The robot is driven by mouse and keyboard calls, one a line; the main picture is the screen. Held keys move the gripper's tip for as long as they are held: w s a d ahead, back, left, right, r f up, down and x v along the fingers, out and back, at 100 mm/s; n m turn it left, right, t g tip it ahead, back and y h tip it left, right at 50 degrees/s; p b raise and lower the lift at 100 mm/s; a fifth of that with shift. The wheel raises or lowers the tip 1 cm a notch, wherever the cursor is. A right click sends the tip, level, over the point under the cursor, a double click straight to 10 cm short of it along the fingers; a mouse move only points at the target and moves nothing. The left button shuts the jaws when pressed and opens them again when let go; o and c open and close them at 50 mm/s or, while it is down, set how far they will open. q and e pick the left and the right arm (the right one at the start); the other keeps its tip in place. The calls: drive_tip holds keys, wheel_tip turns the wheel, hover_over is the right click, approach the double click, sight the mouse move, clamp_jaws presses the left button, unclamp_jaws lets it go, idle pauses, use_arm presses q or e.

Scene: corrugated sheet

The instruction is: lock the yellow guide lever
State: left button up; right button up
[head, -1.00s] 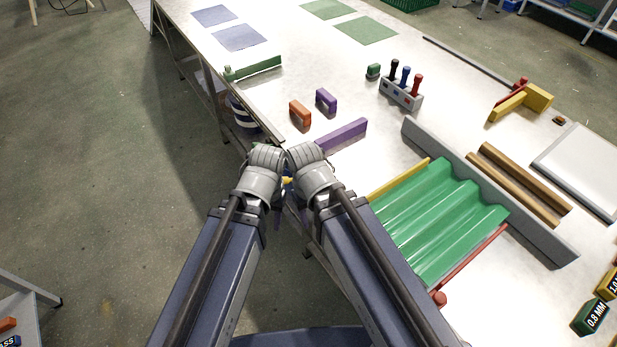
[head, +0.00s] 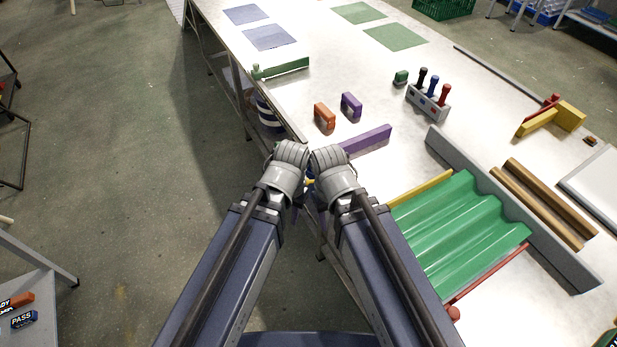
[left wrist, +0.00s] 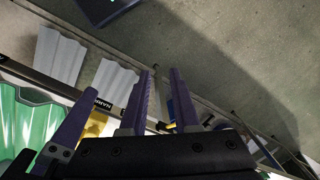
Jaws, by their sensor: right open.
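A yellow guide bar (head: 424,188) runs along the left edge of a green corrugated sheet (head: 460,232) on the table at right. A small yellow piece (head: 309,182) shows between my wrists by the table's edge; I cannot tell if it is the lever. My left gripper (head: 287,172) and right gripper (head: 335,174) are side by side left of the sheet, fingers mostly hidden. In the left wrist view, purple fingers of the left gripper (left wrist: 122,108) stand apart, with nothing seen held. A yellow part (left wrist: 95,124) shows behind them, beside the green sheet (left wrist: 30,122).
A red bar (head: 490,271) lies along the sheet's front edge, and a grey rail (head: 510,210) behind it. Purple (head: 365,141) and orange (head: 324,117) blocks stand beyond my grippers. Open floor lies left of the table (head: 300,70).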

use_arm(q)
drive_tip(key=w+d+m, duration=0.1)
drive_tip(key=w, duration=0.2)
drive_tip(key=w+d+m+t+h, duration=0.1)
drive_tip(key=w, duration=0.2)
drive_tip(key=w+d+m, duration=0.1)
drive_tip(key=w+m, duration=0.1)
drive_tip(key=w, duration=0.2)
drive_tip(key=shift+w+r, duration=0.1)
drive_tip(key=shift+r, duration=0.15)
clamp_jaws()
drive_tip(key=w+d+r+m+t+h, duration=0.1)
drive_tip(key=w+m, duration=0.4)
drive_tip(key=w, duration=0.5)
drive_tip(key=shift+d+r+t+h+p, duration=0.15)
drive_tip(key=shift+d+t+h+p, duration=0.25)
drive_tip(key=shift+d, duration=0.05)
